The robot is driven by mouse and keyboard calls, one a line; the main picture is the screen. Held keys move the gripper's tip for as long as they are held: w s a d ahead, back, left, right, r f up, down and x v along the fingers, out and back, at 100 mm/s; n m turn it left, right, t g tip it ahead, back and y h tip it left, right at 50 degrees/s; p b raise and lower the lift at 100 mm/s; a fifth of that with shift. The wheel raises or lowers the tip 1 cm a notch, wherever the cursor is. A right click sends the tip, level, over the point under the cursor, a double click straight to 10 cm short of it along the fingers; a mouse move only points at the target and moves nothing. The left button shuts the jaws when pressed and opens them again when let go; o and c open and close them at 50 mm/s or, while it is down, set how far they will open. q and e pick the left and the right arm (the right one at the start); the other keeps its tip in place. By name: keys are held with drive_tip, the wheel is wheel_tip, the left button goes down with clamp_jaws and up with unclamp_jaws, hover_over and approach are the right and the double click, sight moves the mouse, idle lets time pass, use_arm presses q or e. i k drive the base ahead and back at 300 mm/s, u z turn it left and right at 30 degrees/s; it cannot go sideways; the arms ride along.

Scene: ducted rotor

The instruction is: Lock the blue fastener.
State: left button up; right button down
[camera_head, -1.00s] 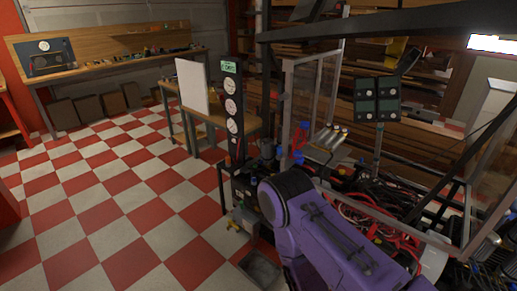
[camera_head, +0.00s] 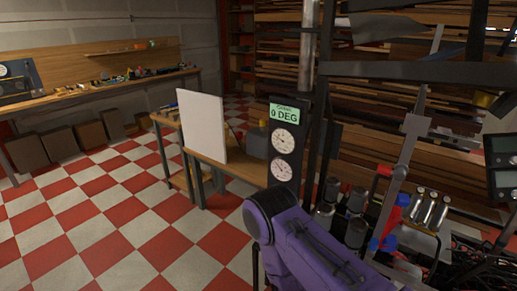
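Blue parts show on the rig at the right: an upper blue piece (camera_head: 403,200) beside a grey upright bar and a lower blue piece (camera_head: 385,243). I cannot tell which one is the blue fastener, or whether it is locked. A red part (camera_head: 385,171) sits just above them at the bar. A purple arm of mine fills the bottom middle, in front of the rig's lower part. Neither of my grippers shows.
A gauge panel (camera_head: 285,145) reads "0 DEG" on its green display, with round dials below. Behind it are a white board (camera_head: 202,125) and a wooden table (camera_head: 240,168). Metal cylinders (camera_head: 430,208) stand beside the blue parts. The checkered floor (camera_head: 110,225) at left is clear.

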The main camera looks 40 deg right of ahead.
sight(373, 246)
drive_tip(key=i, duration=2.45)
drive_tip(key=z, duration=3.8)
